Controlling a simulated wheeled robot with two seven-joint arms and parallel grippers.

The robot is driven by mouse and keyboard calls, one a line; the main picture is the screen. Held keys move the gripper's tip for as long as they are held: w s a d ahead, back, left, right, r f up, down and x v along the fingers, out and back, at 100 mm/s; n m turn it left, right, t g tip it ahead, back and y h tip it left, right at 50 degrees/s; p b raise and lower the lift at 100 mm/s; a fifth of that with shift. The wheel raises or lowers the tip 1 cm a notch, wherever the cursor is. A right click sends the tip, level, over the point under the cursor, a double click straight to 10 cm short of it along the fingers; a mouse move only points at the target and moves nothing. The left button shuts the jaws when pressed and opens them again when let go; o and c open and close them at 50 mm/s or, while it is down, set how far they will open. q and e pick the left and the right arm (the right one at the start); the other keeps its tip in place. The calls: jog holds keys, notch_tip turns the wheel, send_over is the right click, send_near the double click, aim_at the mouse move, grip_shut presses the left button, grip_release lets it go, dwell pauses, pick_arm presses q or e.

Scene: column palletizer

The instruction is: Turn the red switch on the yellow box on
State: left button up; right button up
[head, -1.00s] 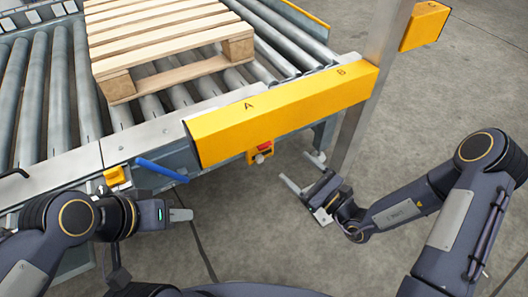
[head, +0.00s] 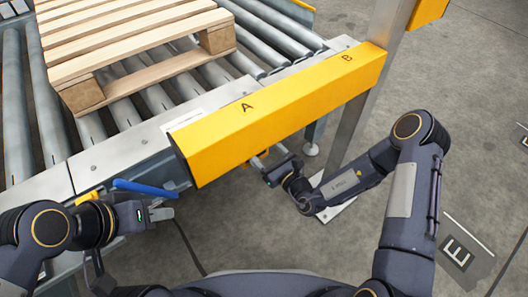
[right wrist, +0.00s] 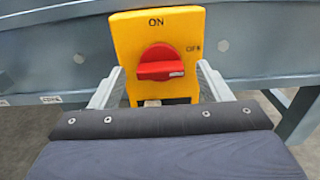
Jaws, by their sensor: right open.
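The yellow box (right wrist: 120,35) fills the upper middle of the right wrist view, with ON printed at its top and OFF at its right. The red switch (right wrist: 160,62) on its front has its handle lying level, with a pale mark at its right end toward OFF. My right gripper (right wrist: 159,70) is open, one finger on each side of the switch, not visibly gripping it. In the head view, my right gripper (head: 266,157) is partly under the long yellow beam, and the box is hidden there. My left gripper (head: 164,209) is near the blue handle; its opening is unclear.
The long yellow beam (head: 280,100) marked A and B hangs over the right gripper, beside a metal post (head: 365,90). A wooden pallet (head: 130,40) lies on the roller conveyor (head: 35,120). The blue handle (head: 145,187) sticks out at left.

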jog(key=shift+w+a, duration=0.25)
jog(key=shift+w, duration=0.1)
jog(key=c, duration=1)
jog(key=shift+s+a+f+n+p, duration=0.15)
jog(key=shift+n+p, duration=2.15)
jog(key=shift+n, duration=2.1)
jog(key=shift+s+f+n+p, duration=0.1)
jog(key=shift+n+p, duration=2.15)
jog(key=shift+n, duration=2.45)
